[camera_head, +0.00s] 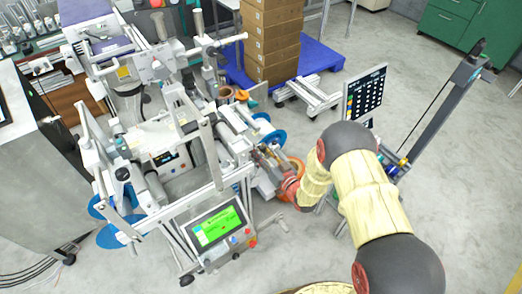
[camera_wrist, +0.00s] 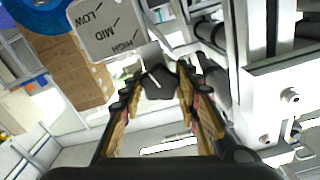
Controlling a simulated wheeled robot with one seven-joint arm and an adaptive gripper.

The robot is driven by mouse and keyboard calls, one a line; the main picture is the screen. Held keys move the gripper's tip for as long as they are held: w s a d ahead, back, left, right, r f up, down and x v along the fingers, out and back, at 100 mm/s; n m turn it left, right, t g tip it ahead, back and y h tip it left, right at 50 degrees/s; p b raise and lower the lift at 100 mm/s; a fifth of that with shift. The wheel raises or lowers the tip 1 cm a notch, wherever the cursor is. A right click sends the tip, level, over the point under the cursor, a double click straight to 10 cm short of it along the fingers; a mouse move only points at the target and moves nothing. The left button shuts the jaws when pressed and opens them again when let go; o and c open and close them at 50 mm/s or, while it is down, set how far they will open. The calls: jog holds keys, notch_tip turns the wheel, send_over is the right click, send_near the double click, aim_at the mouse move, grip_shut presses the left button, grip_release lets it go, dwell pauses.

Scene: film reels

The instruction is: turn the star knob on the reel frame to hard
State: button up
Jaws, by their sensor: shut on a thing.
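In the wrist view a small dark knob (camera_wrist: 159,83) sits between the two fingertips of my gripper (camera_wrist: 158,88), which is shut on it. A thin pale mark shows on the knob; which setting it points at is hard to tell. Beside the knob is a grey plate (camera_wrist: 100,30) marked LOW, MID and HIGH, tilted in the picture; I see no word "hard". In the head view my gripper (camera_head: 268,172) reaches into the right side of the reel frame (camera_head: 185,192). The knob is hidden there.
A green-lit screen (camera_head: 217,226) stands at the frame's front. Blue reels (camera_head: 268,133) and an orange ring are close to my gripper. Stacked boxes (camera_head: 271,40) on a blue pallet stand behind. A pale metal post (camera_wrist: 255,70) is close on the right in the wrist view.

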jog(key=o, duration=1.2)
jog(key=shift+c, duration=0.2)
jog(key=v, duration=1.2)
